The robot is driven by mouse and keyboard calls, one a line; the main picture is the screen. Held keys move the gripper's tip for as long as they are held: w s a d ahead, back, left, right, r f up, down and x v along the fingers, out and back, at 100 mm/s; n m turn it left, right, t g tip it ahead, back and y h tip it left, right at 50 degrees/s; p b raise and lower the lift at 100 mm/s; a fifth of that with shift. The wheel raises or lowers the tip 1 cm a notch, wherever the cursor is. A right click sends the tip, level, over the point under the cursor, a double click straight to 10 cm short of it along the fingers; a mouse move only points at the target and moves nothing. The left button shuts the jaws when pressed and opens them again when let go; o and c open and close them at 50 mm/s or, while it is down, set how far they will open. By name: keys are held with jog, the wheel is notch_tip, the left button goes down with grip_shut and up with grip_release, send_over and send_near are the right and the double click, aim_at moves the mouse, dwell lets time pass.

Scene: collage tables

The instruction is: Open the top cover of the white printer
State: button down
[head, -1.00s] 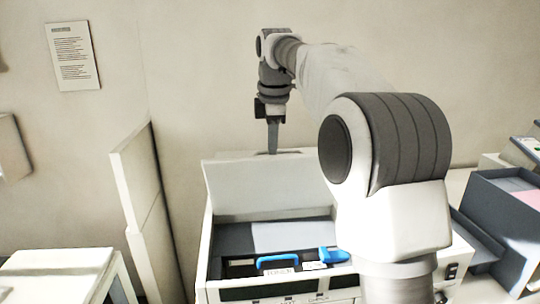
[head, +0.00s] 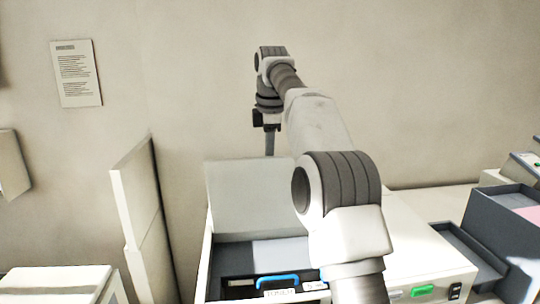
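The white printer (head: 430,262) stands in the lower middle of the head view, partly hidden by my arm. Its top cover (head: 246,196) is raised and stands nearly upright at the back. The inside shows below it, with a blue handle (head: 277,280) and a label. My gripper (head: 270,143) points down at the top edge of the raised cover, at or behind it. Its fingertips are partly hidden, and I cannot tell whether it touches the cover or how far apart the fingers are.
A white partition (head: 140,215) stands left of the printer. A white table or cabinet (head: 55,285) is at the lower left. Dark trays (head: 500,225) stand at the right. A printed notice (head: 76,73) hangs on the wall.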

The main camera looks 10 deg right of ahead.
jog(key=shift+f, duration=0.4)
jog(key=c, duration=0.9)
grip_release()
jog(key=shift+w, duration=0.25)
jog(key=shift+s+r, duration=0.1)
jog(key=shift+r, duration=0.05)
jog(key=shift+s+r, duration=0.1)
jog(key=shift+s, duration=0.05)
